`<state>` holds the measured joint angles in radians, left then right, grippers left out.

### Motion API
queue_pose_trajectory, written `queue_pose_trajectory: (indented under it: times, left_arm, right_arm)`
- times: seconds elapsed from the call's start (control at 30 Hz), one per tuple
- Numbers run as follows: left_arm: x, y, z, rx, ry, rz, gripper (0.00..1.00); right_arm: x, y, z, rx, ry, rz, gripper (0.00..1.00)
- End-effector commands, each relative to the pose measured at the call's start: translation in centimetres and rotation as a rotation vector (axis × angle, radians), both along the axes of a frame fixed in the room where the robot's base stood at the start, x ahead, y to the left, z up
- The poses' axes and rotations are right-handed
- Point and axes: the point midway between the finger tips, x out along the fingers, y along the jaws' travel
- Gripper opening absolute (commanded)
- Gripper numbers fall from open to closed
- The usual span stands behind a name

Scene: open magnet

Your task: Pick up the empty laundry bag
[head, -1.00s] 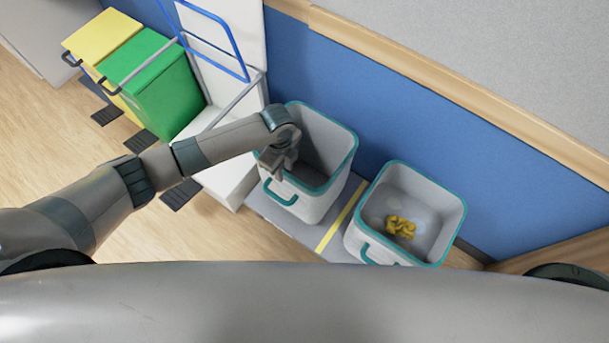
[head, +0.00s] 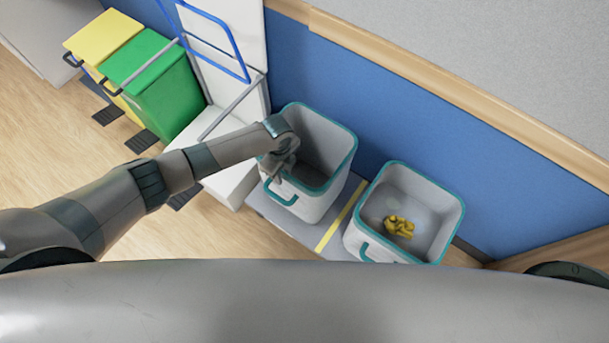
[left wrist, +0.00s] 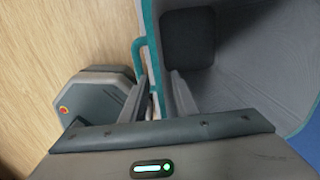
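The empty laundry bag (head: 325,145) is a grey open-topped bin with a teal rim and a teal front handle. It stands upright at the middle of the head view, with nothing seen inside it. It also fills the right of the left wrist view (left wrist: 245,60). My left gripper (head: 281,172) is at its front rim, just above the handle. My right gripper is not in view.
A second grey bag (head: 440,190) with a yellow cloth-like item (head: 399,227) inside stands at the right. A blue wall (head: 400,140) is behind. Green (head: 160,85) and yellow (head: 103,40) bins stand at the left.

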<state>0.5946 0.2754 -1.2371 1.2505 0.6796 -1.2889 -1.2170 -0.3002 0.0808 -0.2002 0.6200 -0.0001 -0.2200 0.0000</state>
Motion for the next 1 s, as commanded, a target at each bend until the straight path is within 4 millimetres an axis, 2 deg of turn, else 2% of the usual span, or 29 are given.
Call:
queue_pose_trajectory:
  times: [1.0]
  left_arm:
    - [0.03, 0.01, -0.48, 0.000, 0.000, 0.000, 0.27]
  right_arm:
    - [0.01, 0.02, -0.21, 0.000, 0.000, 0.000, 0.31]
